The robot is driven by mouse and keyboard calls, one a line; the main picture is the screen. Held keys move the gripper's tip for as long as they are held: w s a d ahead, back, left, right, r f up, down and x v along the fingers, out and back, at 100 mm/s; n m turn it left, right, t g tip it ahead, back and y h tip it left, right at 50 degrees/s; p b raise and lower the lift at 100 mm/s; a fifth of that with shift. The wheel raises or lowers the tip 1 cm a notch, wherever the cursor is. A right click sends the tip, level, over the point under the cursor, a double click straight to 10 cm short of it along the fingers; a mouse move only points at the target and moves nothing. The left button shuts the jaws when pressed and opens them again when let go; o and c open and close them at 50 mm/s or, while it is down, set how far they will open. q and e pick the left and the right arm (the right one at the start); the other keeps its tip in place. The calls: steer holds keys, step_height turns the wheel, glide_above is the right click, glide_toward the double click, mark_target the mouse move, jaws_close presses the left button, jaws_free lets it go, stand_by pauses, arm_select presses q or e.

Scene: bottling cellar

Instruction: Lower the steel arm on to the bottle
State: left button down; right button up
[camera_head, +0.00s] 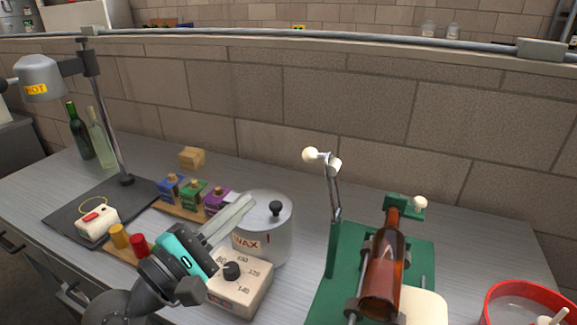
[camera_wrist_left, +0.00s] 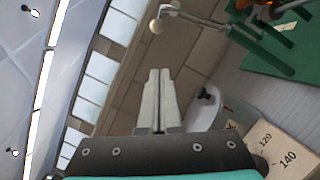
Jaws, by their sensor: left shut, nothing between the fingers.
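The steel arm (camera_head: 334,195) stands raised, nearly upright, at the left side of a green stand (camera_head: 330,262), with a white ball knob (camera_head: 310,155) at its top. The brown bottle (camera_head: 386,265) lies tilted on the stand's supports, its neck towards the wall; the arm is apart from it. My left gripper (camera_head: 248,201) is shut and empty in front of the wax pot, left of the steel arm. In the left wrist view its fingers (camera_wrist_left: 159,78) are together, with the steel arm (camera_wrist_left: 196,20) beyond them at the top. My right gripper is not in view.
Colour blocks (camera_head: 193,193), a lamp stand (camera_head: 118,130) and two bottles (camera_head: 97,135) are at left. A red tub (camera_head: 490,300) is at right.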

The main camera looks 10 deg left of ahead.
arm_select(q)
steer(key=w+d+r+p, duration=0.2)
steer(key=w+d+r, duration=0.1)
steer(key=w+d, duration=0.3)
steer(key=shift+w+d, duration=0.4)
steer(key=shift+w, duration=0.1)
